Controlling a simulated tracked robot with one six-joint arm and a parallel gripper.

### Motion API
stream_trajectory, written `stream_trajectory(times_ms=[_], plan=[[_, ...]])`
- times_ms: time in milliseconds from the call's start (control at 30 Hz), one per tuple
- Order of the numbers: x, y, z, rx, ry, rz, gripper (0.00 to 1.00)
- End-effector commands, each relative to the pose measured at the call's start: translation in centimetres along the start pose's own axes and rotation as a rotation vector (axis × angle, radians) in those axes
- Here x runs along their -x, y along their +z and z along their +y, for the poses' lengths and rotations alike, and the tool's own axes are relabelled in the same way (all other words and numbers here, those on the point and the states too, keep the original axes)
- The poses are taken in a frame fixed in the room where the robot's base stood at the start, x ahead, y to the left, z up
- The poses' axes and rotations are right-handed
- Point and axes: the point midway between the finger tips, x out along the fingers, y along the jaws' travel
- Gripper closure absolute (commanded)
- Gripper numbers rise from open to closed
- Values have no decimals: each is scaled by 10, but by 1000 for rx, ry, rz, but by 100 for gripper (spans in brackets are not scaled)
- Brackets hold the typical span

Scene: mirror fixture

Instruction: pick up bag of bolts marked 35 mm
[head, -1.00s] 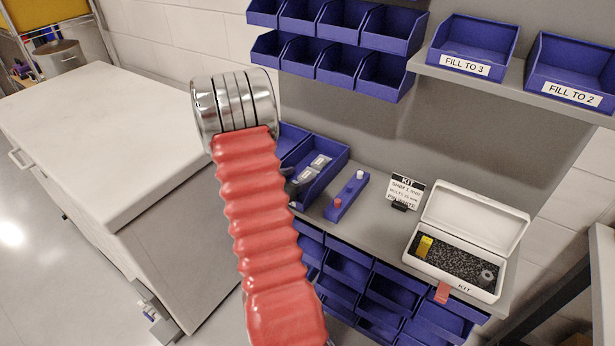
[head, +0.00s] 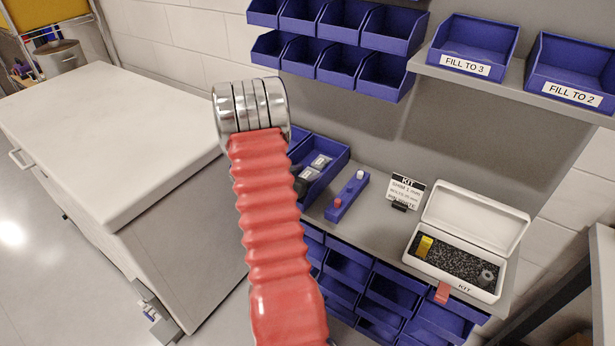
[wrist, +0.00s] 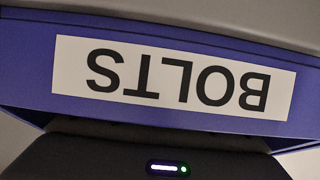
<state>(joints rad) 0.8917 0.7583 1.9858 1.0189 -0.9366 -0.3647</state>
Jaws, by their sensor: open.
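Small bags with pale labels (head: 319,161) lie in a blue bin (head: 337,168) on the grey shelf, partly behind my arm in the head view. Their markings are too small to read, so I cannot tell which is 35 mm. In the wrist view the bin's front wall (wrist: 40,75) fills the picture, with a white BOLTS label (wrist: 175,78) upside down. My gripper (head: 300,186) shows as a dark part at the bin, mostly hidden by my arm. It is open, and I see no bag in it. Its fingertips are not visible.
A blue block with a white and a red peg (head: 347,196) stands right of the bin. A KIT card (head: 406,192) and an open white kit box (head: 465,245) with dark foam stand further right. Blue bins hang above and below. A white-topped cabinet (head: 110,140) is at left.

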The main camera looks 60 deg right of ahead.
Motion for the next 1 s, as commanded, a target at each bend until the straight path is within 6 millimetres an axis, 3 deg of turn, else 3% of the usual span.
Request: stream_trajectory(times_ms=[133,767,1000], plan=[[0,0,0,0,0,0,41],[0,0,0,0,0,0,85],[0,-1,0,0,0,1,86]])
